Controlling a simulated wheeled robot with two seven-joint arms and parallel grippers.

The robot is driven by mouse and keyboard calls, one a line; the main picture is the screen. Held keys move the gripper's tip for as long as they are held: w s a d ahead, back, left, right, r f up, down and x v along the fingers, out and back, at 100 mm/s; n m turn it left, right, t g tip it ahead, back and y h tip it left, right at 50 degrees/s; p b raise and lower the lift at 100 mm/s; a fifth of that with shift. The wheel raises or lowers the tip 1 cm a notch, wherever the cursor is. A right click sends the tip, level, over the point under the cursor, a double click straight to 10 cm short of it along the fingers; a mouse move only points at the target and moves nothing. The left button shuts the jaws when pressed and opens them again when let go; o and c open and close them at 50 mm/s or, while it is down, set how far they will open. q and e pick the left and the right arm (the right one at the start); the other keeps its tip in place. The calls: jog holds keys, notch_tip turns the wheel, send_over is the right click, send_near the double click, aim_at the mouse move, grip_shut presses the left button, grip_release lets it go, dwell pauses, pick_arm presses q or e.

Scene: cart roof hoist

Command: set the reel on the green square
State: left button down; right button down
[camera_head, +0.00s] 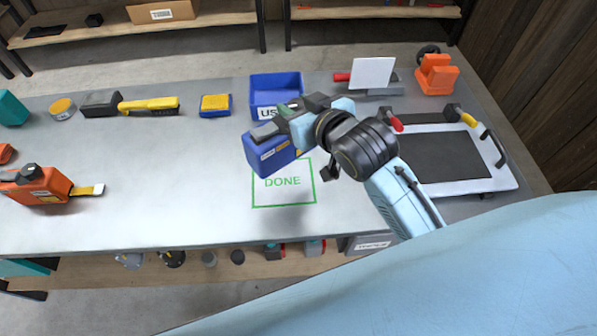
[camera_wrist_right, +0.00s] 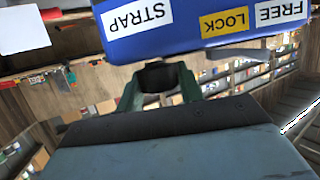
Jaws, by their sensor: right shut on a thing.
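The reel is a blue case (camera_head: 268,155). In the right wrist view the reel (camera_wrist_right: 190,28) fills the top, with STRAP, LOCK and FREE labels. My right gripper (camera_head: 282,128) is shut on the reel and holds it up over the table, tilted in the head view. Its fingers (camera_wrist_right: 160,85) reach to the case in the wrist view. The green square (camera_head: 283,205) is an outline on the tabletop marked DONE. The reel covers its upper left corner in the head view; a soft shadow lies at the square's front edge. My left gripper is not in view.
A blue bin (camera_head: 276,85) stands just behind the square, partly hidden by my gripper. A framed black panel (camera_head: 440,158) lies right. An orange device (camera_head: 38,185) sits far left; a yellow tool (camera_head: 150,106) lies behind. The table left of the square is clear.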

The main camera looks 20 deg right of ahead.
jog(key=w+f, duration=0.1)
jog(key=w+a+f+n+y, duration=0.1)
jog(key=f, duration=0.1)
jog(key=w+f+n+g+y, duration=0.1)
jog(key=shift+a+f, duration=0.15)
jog(key=shift+a, duration=0.2)
jog(key=shift+y, duration=0.5)
notch_tip(320, 180, down, 6)
jog(key=shift+w+f+b, duration=0.1)
jog(key=shift+f+b, duration=0.15)
jog(key=shift+b, duration=0.6)
jog(key=shift+f+b, duration=0.4)
jog(key=shift+f, duration=1.85)
jog(key=c, duration=0.9)
grip_release()
jog(key=shift+f, duration=0.1)
jog(key=p+v, duration=0.1)
jog(key=v, duration=1.1)
jog(key=shift+r+p, duration=0.25)
jog(key=shift+p, duration=0.1)
